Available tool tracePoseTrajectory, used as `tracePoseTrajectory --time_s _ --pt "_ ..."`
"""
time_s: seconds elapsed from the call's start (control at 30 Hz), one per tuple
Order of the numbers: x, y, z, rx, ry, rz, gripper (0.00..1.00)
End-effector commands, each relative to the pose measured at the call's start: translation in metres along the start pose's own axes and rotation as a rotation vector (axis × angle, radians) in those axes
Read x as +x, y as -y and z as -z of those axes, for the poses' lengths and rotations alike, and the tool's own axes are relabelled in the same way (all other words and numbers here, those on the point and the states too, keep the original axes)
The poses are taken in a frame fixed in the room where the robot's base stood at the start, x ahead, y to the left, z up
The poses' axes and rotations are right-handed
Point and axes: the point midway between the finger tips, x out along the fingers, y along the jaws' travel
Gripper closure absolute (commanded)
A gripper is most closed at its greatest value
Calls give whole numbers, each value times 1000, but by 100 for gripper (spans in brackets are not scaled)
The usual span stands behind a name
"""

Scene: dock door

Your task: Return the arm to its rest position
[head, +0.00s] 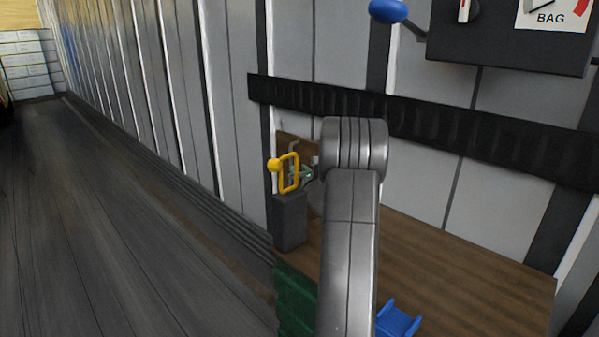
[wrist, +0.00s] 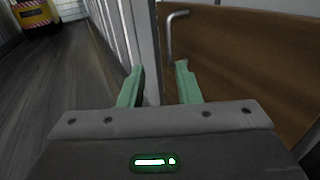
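My arm rises through the middle of the head view and bends at a rounded grey joint. My gripper (head: 305,174) shows only in part there, beside that joint and close to a yellow loop handle with a ball end (head: 289,172). In the wrist view my gripper (wrist: 158,85) has its two green fingers spread apart with nothing between them. Whether the gripper touches the yellow handle cannot be told; the handle is not visible in the wrist view.
A brown board (wrist: 240,60) with a bent grey rod (wrist: 171,35) stands close ahead. A dark grey post (head: 290,222) is below the handle. A wooden bench top (head: 450,270) holds a blue holder (head: 397,320). A control box (head: 510,38) hangs upper right. Floor is clear at left.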

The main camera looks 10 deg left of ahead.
Motion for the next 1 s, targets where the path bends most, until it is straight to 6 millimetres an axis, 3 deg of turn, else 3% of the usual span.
tracePoseTrajectory --time_s 0.37,1.0 --pt "7 0 -1 -1 2 -1 70" --pt "96 -3 -2 -2 2 -4 70"
